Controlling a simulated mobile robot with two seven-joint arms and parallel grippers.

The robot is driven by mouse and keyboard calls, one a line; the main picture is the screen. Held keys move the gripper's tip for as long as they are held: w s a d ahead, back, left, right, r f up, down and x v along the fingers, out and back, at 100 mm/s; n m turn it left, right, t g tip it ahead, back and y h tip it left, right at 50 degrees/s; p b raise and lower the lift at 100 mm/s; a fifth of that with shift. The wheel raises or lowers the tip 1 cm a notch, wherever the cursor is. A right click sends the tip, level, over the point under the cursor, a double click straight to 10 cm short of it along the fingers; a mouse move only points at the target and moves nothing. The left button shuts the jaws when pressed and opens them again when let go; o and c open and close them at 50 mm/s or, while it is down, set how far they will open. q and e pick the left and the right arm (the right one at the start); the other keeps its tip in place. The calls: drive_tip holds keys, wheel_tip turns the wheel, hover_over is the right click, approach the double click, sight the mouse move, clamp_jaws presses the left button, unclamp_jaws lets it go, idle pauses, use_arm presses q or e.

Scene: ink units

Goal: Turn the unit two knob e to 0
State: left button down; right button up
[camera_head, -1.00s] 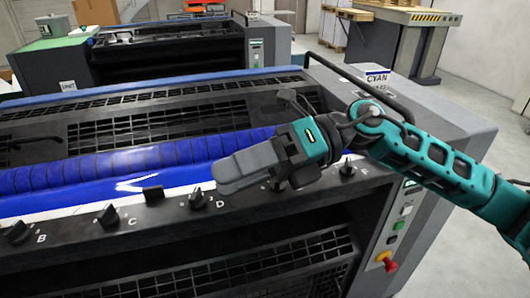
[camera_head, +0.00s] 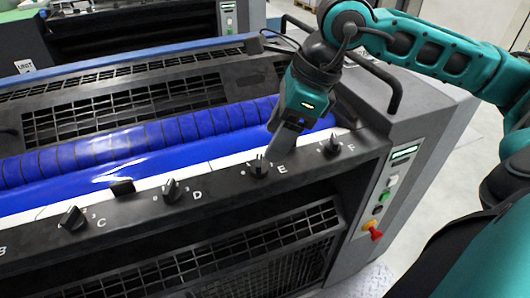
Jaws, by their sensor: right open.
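Knob E (camera_head: 259,166) is a small black knob on the dark front rail of the ink unit with a blue roller, just left of the letter E. My right gripper (camera_head: 272,150) comes down from above, its grey fingers pointing at knob E. The fingertips are at or very near the knob; whether they touch it is unclear. The gripper is open, though the gap between the fingers is hard to see. The knob's exact pointer angle is partly hidden. My left gripper is not in view.
Knob D (camera_head: 171,190) and knob C (camera_head: 73,218) lie to the left on the rail, knob F (camera_head: 333,144) to the right. The blue roller (camera_head: 130,150) runs behind. A red emergency knob (camera_head: 374,231) sits on the grey end panel.

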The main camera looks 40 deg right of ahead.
sight(265, 168)
drive_tip(key=shift+x, duration=2.7)
drive_tip(key=shift+c, duration=0.5)
drive_tip(key=c, duration=0.9)
drive_tip(key=shift+c, duration=0.2)
